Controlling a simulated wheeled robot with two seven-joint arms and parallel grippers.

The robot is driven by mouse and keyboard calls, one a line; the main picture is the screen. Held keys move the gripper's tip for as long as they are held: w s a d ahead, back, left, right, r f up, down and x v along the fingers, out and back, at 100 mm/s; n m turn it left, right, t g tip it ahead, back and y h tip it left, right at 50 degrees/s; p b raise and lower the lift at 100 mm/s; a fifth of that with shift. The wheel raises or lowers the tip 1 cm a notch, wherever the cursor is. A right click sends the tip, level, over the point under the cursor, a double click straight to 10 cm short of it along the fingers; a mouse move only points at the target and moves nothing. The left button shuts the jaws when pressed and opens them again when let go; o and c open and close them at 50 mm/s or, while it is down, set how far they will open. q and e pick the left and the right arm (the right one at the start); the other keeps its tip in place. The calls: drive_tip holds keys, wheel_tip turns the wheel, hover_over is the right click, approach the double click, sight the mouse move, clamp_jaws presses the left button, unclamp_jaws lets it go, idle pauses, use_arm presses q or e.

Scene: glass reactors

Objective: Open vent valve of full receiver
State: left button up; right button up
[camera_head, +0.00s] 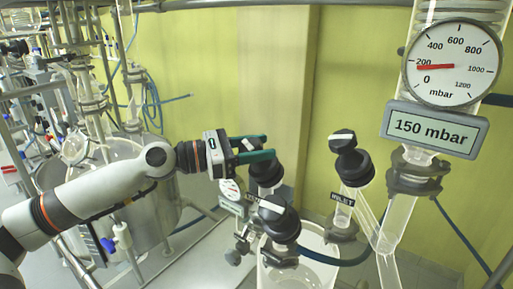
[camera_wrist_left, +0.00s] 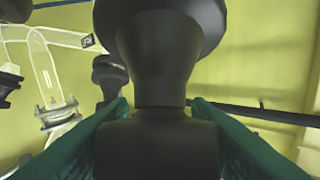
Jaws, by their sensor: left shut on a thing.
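My left gripper (camera_head: 268,147), with green fingers, is shut on a black valve knob (camera_head: 266,172) at the centre. In the left wrist view the fingers (camera_wrist_left: 158,118) lie on both sides of the black knob (camera_wrist_left: 158,145), which widens into a larger dark part above. The knob's label, if any, is hidden. My right gripper is not in view.
A round gauge (camera_head: 452,63) and a "150 mbar" display (camera_head: 434,128) are at the upper right. A glass vessel (camera_head: 302,262) sits below the valves. A small gauge (camera_head: 231,189) is beneath my gripper. A steel vessel (camera_head: 145,205) and glass tubing crowd the left.

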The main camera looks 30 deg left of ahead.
use_arm(q)
drive_tip(key=shift+f+n, duration=0.2)
drive_tip(key=shift+n, duration=0.1)
drive_tip(key=o, duration=1)
drive_tip(key=shift+w, duration=0.1)
drive_tip(key=shift+a+b, duration=0.2)
drive_tip(key=shift+b, duration=0.2)
drive_tip(key=b+v, duration=1.1)
drive_tip(key=b, duration=0.8)
drive_tip(key=shift+s+b, duration=0.4)
drive_tip(key=shift+s, duration=0.05)
